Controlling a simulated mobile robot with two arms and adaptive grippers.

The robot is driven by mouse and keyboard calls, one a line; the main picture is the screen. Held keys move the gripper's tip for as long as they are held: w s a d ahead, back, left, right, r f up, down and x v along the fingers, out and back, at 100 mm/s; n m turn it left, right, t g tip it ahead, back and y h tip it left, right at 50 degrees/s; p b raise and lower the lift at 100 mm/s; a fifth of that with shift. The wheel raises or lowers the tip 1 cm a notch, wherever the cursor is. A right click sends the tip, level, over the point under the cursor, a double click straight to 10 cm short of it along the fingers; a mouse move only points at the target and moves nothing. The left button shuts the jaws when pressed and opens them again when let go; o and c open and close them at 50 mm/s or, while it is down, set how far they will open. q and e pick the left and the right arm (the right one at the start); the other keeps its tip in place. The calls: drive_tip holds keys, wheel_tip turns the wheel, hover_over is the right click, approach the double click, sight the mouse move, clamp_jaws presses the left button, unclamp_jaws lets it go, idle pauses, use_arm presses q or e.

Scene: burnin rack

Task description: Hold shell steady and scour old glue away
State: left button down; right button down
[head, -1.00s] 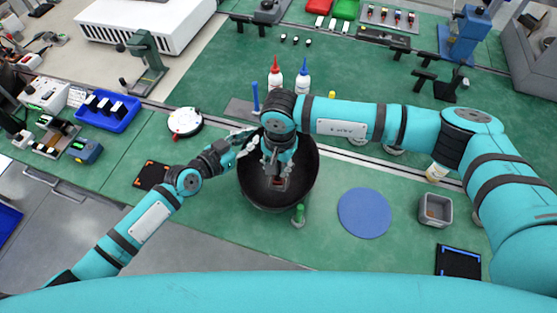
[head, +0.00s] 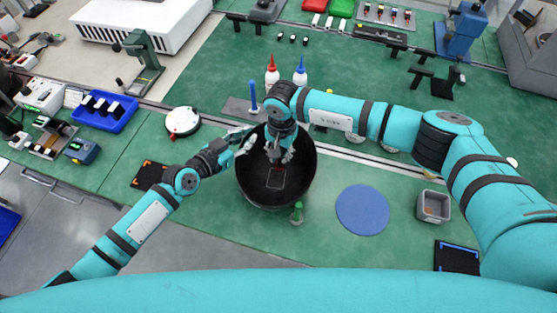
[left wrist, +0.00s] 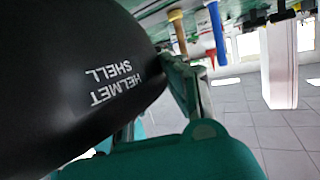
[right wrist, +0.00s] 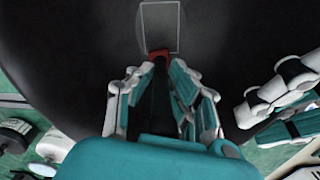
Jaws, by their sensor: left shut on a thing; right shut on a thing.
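The helmet shell (head: 250,190) is a black bowl with its open side up on the green bench. Its printed name reads upside down on the outer wall in the left wrist view (left wrist: 112,82). My left gripper (head: 244,143) is shut on the shell's upper left rim. My right gripper (head: 277,152) is inside the bowl, shut on a dark tool with a red end (right wrist: 158,54), mostly hidden between the fingers. A thin-outlined rectangular patch (head: 276,178) lies on the inner wall; it also shows just beyond the red end in the right wrist view (right wrist: 160,25). I cannot tell whether the tool touches the wall.
A small green-topped bottle (head: 297,213) stands close to the shell's lower right. A red-tipped bottle (head: 271,77) and a blue-tipped bottle (head: 300,76) stand behind it. A blue round mat (head: 362,210) and a grey bin (head: 433,207) lie right.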

use_arm(q)
drive_tip(key=shift+f, duration=0.1)
use_arm(e)
drive_tip(key=shift+s+a+f, duration=0.1)
drive_tip(key=shift+s+a, duration=0.1)
drive_tip(key=shift+s, duration=0.7)
drive_tip(key=shift+s+a+r, duration=0.1)
drive_tip(key=shift+s+a, duration=0.05)
drive_tip(key=shift+s, duration=0.8)
drive_tip(key=shift+s+a+f, duration=0.1)
drive_tip(key=shift+s+a, duration=0.1)
drive_tip(key=shift+s, duration=0.7)
drive_tip(key=shift+s+a, duration=0.2)
drive_tip(key=shift+a, duration=0.05)
drive_tip(key=shift+w+d, duration=0.15)
drive_tip(key=shift+w, duration=0.85)
drive_tip(key=shift+w+d, duration=0.2)
drive_tip(key=shift+w, duration=0.8)
drive_tip(key=shift+w+d, duration=0.15)
drive_tip(key=shift+w, duration=0.85)
drive_tip(key=shift+s+a, duration=0.2)
drive_tip(key=shift+s, duration=0.8)
drive_tip(key=shift+s+a, duration=0.2)
drive_tip(key=shift+s, duration=0.8)
drive_tip(key=shift+s+a, duration=0.2)
drive_tip(key=shift+s, duration=0.8)
wheel_tip(320, 180, up, 8)
drive_tip(key=shift+w, duration=0.1)
